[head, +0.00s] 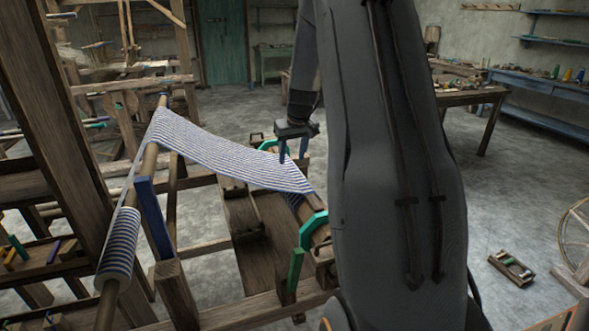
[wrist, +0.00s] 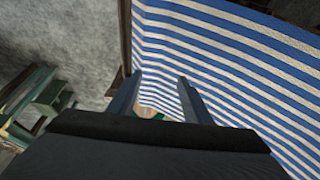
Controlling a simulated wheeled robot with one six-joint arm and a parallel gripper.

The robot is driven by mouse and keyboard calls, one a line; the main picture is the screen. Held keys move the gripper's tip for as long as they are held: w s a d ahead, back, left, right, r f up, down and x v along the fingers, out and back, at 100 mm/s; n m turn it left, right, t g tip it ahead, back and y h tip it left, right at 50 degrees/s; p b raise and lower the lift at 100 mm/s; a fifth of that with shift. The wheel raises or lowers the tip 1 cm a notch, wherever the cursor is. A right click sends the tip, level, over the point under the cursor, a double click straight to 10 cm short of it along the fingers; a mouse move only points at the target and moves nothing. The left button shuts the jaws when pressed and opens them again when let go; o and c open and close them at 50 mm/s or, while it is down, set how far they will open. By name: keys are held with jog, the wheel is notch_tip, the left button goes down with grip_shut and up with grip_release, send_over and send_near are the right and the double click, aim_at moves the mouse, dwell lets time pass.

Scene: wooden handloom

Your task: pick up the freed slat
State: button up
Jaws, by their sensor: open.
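My gripper (head: 293,152) is open and points down just above the far edge of the blue-and-white striped cloth (head: 222,152) on the loom. In the wrist view, my gripper (wrist: 158,80) has its two fingers apart with the striped cloth (wrist: 240,60) behind them. A small tan round end (wrist: 150,112) shows low between the fingers, partly hidden by my gripper body. I see no piece that I can clearly tell is the freed slat. A blue upright piece (head: 153,218) and a green one (head: 295,270) stand on the loom frame, apart from my gripper.
Green curved parts (head: 313,229) sit at the cloth's right end. A wooden bench board (head: 250,235) lies below the cloth. A dark post (head: 60,120) rises at left. My arm hides much of the centre right. Open floor (head: 500,180) lies right, before a blue workbench (head: 545,98).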

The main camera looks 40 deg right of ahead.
aim_at(293, 172)
jog(key=shift+w+d+r, duration=0.1)
jog(key=shift+w+d, duration=0.05)
jog(key=shift+d, duration=0.4)
jog(key=shift+w+d, duration=0.15)
jog(key=shift+d, duration=0.4)
jog(key=shift+w+d+f, duration=0.2)
jog(key=shift+d, duration=0.05)
jog(key=shift+p+x, duration=0.5)
jog(key=shift+x, duration=0.65)
jog(key=f+p, duration=0.1)
jog(key=f, duration=0.3)
jog(key=shift+w+a+p, duration=0.2)
jog(key=shift+w+p, duration=0.2)
jog(key=shift+w+d+f, duration=0.1)
jog(key=shift+w+f, duration=0.1)
jog(key=shift+f, duration=0.3)
jog(key=shift+c, duration=0.4)
grip_shut()
